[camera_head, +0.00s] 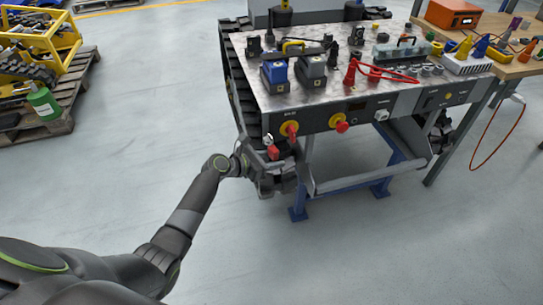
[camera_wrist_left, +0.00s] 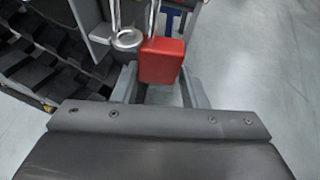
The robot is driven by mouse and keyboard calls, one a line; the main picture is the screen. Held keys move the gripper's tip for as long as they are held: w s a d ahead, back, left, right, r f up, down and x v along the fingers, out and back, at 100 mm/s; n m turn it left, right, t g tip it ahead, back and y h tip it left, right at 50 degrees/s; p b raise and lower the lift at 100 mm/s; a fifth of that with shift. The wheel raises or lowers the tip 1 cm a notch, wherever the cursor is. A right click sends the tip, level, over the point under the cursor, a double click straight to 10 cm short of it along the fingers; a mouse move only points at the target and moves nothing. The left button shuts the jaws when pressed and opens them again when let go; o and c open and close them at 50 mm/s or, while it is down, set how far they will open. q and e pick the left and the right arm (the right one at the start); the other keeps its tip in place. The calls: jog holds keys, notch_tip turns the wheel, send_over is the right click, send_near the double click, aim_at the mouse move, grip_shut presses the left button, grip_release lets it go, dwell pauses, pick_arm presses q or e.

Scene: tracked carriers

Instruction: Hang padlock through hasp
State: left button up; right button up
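My left gripper (camera_head: 274,168) is at the front left corner of the tracked carrier, below its front panel. Its two grey fingertips flank a small red padlock (camera_head: 273,152), with hardly any gap at its sides. In the left wrist view the red padlock body (camera_wrist_left: 162,60) sits between the fingertips, upright, with its metal shackle rising out of the top edge. A silver ring-shaped metal piece (camera_wrist_left: 127,40), apparently the hasp, is just left of the padlock. I cannot tell whether the shackle passes through it. My right gripper is out of view.
Blue and grey connectors and red cables crowd the metal top (camera_head: 259,96). A workbench (camera_head: 510,68) adjoins on the right. The floor in front is clear.

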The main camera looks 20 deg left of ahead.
pick_arm(q)
jog(key=o, duration=0.4)
jog(key=shift+s+d+f, duration=0.15)
jog(key=shift+d+f, duration=0.05)
jog(key=shift+f, duration=0.55)
jog(key=shift+o, duration=0.2)
jog(key=shift+r, duration=0.25)
jog(key=shift+a, duration=0.1)
jog(key=p+v, duration=0.3)
jog(key=v, duration=1.4)
jog(key=shift+r, duration=0.15)
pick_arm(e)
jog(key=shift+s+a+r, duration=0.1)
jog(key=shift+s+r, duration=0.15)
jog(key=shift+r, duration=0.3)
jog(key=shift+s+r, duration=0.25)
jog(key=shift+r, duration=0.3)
pick_arm(q)
jog(key=shift+a, duration=0.15)
